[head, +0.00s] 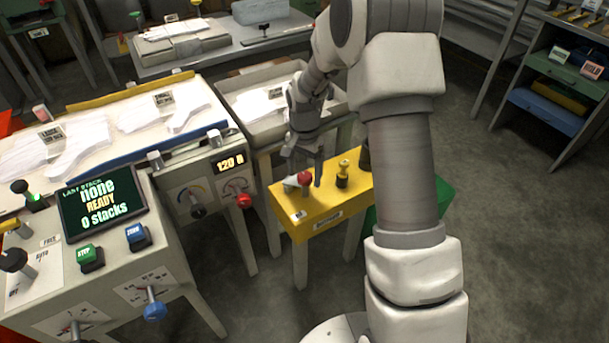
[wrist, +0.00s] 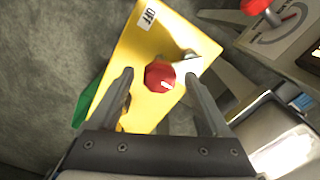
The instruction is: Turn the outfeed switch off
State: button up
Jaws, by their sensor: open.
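A yellow box (head: 312,222) on a stand carries a red-knobbed lever (head: 304,179), which seems to be the outfeed switch. In the wrist view the red knob (wrist: 160,77) sits over the yellow top, with a small metal part (wrist: 190,57) beside it. My gripper (head: 304,176) is open and points down over the box. In the wrist view its two fingers (wrist: 160,82) lie on either side of the red knob, with gaps between. I cannot tell whether a finger touches it.
A grey tray (head: 265,105) lies behind. Open floor (head: 530,240) is at right.

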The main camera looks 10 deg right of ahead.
jog(key=shift+f, duration=0.1)
grip_shut()
dwell(0.4)
jog(key=n+p, duration=0.2)
jog(key=n, duration=0.2)
jog(key=shift+d, duration=0.1)
jog(key=n+p, duration=0.2)
jog(key=n, duration=0.3)
jog(key=n+p, duration=0.2)
jog(key=n, duration=0.2)
jog(key=shift+d+n, duration=0.1)
jog(key=shift+n, duration=0.3)
jog(key=shift+n+p, duration=0.9)
jog(key=shift+n, duration=1.1)
